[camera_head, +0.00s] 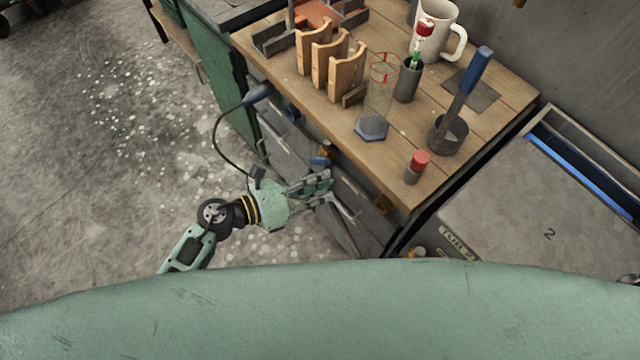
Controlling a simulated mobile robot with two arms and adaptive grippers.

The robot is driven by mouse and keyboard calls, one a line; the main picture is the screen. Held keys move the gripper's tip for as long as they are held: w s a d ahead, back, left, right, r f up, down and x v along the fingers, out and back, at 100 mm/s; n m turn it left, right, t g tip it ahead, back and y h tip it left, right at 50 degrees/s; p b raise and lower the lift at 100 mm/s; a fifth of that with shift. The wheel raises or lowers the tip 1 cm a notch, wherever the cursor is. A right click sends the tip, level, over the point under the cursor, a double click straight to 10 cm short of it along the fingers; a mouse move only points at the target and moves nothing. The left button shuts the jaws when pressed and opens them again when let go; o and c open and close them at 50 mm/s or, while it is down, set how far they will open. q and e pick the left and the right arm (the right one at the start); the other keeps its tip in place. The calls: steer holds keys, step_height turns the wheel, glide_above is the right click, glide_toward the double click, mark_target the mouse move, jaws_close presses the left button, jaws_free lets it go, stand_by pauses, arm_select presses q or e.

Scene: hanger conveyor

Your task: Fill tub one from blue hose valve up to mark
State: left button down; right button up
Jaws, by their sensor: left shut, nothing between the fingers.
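My left gripper (326,190) is shut and empty, in front of the drawer fronts of the wooden-topped bench. A small blue part (320,161) shows just above its fingers; I cannot tell whether it is the hose valve or whether the gripper touches it. A tall clear vessel (379,95) with red marks and a grey hexagonal foot stands upright on the bench. I cannot make out a tub labelled one. My right gripper is out of view.
The bench top (440,185) also holds a wooden rack (335,65), a white mug (438,40), a dark cup with a blue-handled tool (468,95) and a red-capped cylinder (416,167). A grey surface marked 2 (500,215) lies right. The floor at left is open.

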arm_select(q)
steer(key=shift+w+a+r+n+h, duration=0.15)
steer(key=shift+r+n+h, duration=0.15)
steer(key=shift+r+n, duration=0.3)
steer(key=shift+w+a+r+n+h, duration=0.15)
steer(key=shift+r+n+h, duration=0.2)
steer(key=shift+n, duration=0.35)
steer(key=shift+d, duration=0.1)
